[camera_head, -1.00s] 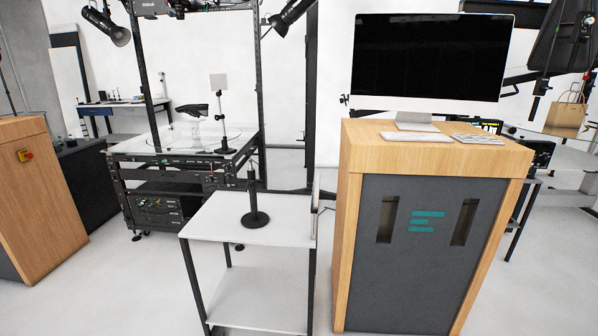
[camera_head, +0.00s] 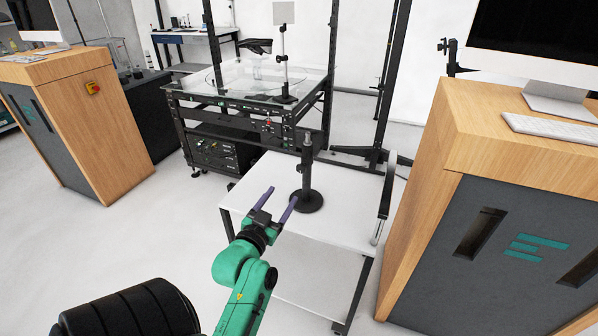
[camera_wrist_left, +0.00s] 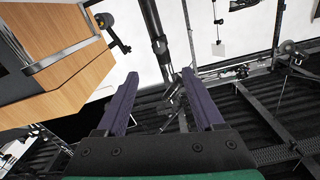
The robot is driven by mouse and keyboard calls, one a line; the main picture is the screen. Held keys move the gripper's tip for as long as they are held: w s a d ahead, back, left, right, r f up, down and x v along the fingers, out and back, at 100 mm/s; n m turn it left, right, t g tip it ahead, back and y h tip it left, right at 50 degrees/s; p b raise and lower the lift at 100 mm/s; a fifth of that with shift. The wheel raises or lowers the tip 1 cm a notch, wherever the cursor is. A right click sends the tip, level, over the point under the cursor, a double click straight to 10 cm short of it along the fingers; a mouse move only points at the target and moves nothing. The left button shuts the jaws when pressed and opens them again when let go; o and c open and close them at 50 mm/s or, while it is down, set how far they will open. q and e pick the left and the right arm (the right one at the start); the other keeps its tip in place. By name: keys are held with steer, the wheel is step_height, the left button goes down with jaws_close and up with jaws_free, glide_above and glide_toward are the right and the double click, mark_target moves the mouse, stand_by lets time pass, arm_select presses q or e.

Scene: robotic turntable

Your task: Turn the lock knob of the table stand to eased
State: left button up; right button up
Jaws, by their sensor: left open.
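The table stand (camera_head: 306,180) is a black upright post on a round black base, standing on a white side table (camera_head: 345,235) in the head view. Its lock knob is too small to make out clearly there. My left gripper (camera_head: 283,194) is open and empty, its purple fingers just left of the stand and apart from its post as far as I can tell. In the left wrist view the open fingers (camera_wrist_left: 159,74) point toward a dark post (camera_wrist_left: 154,25), apparently the stand's. My right gripper is not in view.
A black rack with a glass-topped turntable (camera_head: 240,85) stands behind the side table. A wooden cabinet (camera_head: 455,120) with a monitor and keyboard is close on the right. Another wooden cabinet (camera_head: 105,85) stands at the left. The floor between is clear.

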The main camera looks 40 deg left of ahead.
mark_target(300, 170)
arm_select(q)
steer(key=p+x, duration=0.2)
steer(key=x, duration=1)
steer(key=shift+w, duration=0.2)
steer(key=shift+w+a+f, duration=0.15)
steer(key=shift+w+a, duration=0.05)
steer(key=shift+w, duration=0.2)
steer(key=shift+s, duration=0.1)
steer(key=shift+c, duration=0.5)
jaws_close()
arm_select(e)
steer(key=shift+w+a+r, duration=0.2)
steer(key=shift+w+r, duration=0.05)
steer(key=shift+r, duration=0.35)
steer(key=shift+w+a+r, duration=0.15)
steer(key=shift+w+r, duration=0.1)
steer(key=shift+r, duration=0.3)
